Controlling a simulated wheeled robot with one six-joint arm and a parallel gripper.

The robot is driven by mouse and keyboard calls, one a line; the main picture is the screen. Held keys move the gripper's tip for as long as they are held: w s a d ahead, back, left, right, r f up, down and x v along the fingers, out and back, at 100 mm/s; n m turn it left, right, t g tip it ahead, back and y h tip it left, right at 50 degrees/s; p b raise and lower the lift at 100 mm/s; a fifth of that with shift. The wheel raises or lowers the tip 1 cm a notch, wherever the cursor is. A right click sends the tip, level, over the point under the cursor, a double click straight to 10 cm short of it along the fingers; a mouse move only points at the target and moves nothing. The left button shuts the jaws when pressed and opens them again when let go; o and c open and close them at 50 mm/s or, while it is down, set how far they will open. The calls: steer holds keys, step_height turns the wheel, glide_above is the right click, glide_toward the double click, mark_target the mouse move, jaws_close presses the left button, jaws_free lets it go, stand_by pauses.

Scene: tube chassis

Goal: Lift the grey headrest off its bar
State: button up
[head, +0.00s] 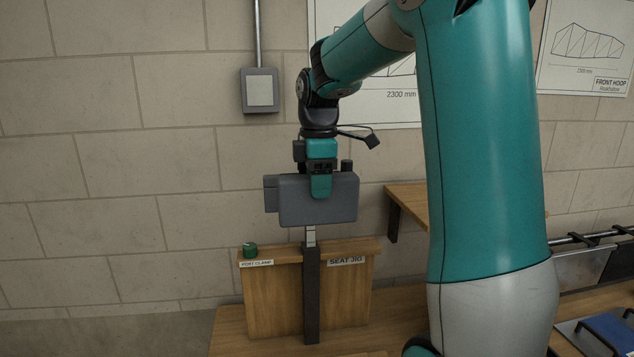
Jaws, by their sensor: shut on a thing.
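The grey headrest (300,203) is a blocky pad at the middle of the head view. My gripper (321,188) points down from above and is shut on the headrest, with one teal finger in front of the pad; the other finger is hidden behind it. The dark upright bar (311,295) stands directly below, in front of a wooden board. A short light section with marks (310,236) shows between the pad's underside and the dark part of the bar. I cannot tell whether the headrest still sits on the bar's top.
The wooden board (270,300) carries labels reading POST CLAMP and SEAT JIG, with a green knob (250,250) at its top left. A wooden shelf (408,196) is on the wall to the right. A blue item (612,331) lies at lower right. Space left of the headrest is clear.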

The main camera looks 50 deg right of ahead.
steer(key=shift+s+a+b, duration=0.3)
steer(key=shift+s+a, duration=0.6)
steer(key=shift+s, duration=0.25)
steer(key=shift+f, duration=0.1)
